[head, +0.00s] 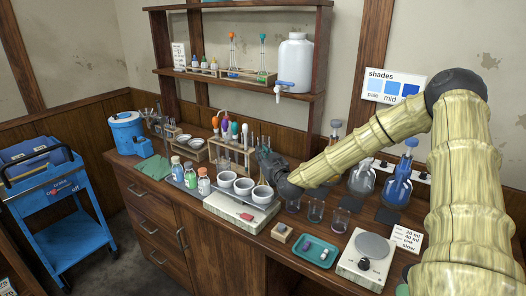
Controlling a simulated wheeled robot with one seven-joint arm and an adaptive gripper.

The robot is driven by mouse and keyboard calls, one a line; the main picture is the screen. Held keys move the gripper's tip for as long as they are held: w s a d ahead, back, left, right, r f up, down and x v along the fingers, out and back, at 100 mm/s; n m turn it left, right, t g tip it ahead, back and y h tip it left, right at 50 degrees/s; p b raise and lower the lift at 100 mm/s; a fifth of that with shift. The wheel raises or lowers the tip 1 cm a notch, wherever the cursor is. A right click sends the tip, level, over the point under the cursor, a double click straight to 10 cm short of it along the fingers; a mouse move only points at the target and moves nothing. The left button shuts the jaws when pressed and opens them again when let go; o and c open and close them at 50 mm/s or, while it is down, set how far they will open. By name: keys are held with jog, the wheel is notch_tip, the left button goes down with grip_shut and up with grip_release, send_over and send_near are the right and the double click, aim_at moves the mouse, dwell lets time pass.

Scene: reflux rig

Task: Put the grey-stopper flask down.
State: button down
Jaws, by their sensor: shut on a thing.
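My gripper (268,160) is at the middle of the bench, close to the wooden rack of droppers and above the white cups. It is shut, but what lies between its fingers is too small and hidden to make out. I cannot pick out a grey stopper for certain. A clear round flask (361,181) stands behind my arm on the right of the bench.
The dropper rack (230,158), white cups (262,195) and capped bottles (204,182) crowd the bench near my gripper. Small glasses (315,212), a green tray (315,251) and a hotplate (368,252) are at the front right. Dark mats (387,216) lie near the flasks. A shelf is above.

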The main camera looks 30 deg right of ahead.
jog(key=shift+f, duration=0.1)
dwell(0.3)
jog(key=c, duration=1.4)
grip_release()
jog(key=shift+s, duration=0.1)
jog(key=shift+s+a+b, duration=0.3)
jog(key=shift+s+a, duration=0.05)
jog(key=shift+s, duration=1.6)
jog(key=shift+s+a+b, duration=0.25)
jog(key=shift+s+a, duration=0.1)
jog(key=shift+s, duration=1.6)
jog(key=shift+s+a+b, duration=0.3)
jog(key=shift+s+a, duration=0.05)
jog(key=shift+s, duration=1.6)
